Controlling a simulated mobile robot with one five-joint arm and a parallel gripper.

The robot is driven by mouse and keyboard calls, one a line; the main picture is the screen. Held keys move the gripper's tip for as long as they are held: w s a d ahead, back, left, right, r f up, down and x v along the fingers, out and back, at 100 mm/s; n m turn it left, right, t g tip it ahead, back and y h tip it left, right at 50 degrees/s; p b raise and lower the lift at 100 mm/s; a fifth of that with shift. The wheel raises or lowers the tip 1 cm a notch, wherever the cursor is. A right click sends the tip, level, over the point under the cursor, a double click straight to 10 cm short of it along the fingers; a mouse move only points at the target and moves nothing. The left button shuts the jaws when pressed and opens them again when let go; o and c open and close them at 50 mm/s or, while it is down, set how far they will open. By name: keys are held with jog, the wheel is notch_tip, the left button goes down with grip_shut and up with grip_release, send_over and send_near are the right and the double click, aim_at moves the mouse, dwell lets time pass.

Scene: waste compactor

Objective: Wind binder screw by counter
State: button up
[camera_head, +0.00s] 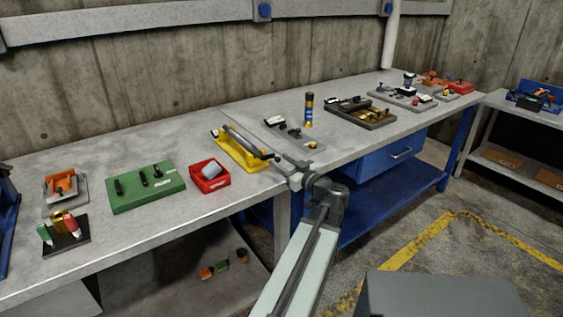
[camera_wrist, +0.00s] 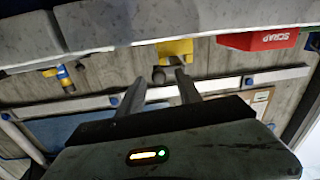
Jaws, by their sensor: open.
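The yellow binder frame (camera_head: 240,152) sits at the bench's front edge, with a dark rod lying along it. In the wrist view, which looks upside down, its yellow end (camera_wrist: 175,46) and a dark, round screw end (camera_wrist: 159,74) show just beyond and between my fingertips. My gripper (camera_head: 281,159) is open and empty, near the front end of the frame. I see no clear contact. A grey plate (camera_head: 292,134) right of the frame carries a small pale-faced block (camera_head: 274,121), possibly the counter; its reading is too small to tell.
A red scrap box (camera_head: 209,178) and green board (camera_head: 146,188) stand left of the frame. A blue and gold can (camera_head: 308,110) stands to its right, before a dark tray (camera_head: 361,113) of parts. The bench front edge runs close below my gripper.

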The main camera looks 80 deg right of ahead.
jog(key=shift+w+d, duration=0.3)
jog(key=shift+d, duration=0.05)
grip_shut()
jog(key=shift+f, duration=0.1)
jog(key=m+b, duration=0.1)
jog(key=f+m+b, duration=0.1)
jog(key=m, duration=0.1)
jog(key=shift+a+f, duration=0.1)
jog(key=shift+f, duration=0.05)
jog(key=shift+w+a+f+m+h+b, duration=0.1)
jog(key=shift+f+m+b, duration=0.15)
jog(key=shift+m, duration=0.5)
jog(key=shift+w+a+f+m+h+b, duration=0.1)
jog(key=shift+m+b, duration=0.15)
jog(key=shift+m, duration=0.45)
jog(key=shift+w+a+f+m+h+b, duration=0.1)
jog(key=shift+f+m+b, duration=0.15)
jog(key=shift+m, duration=0.5)
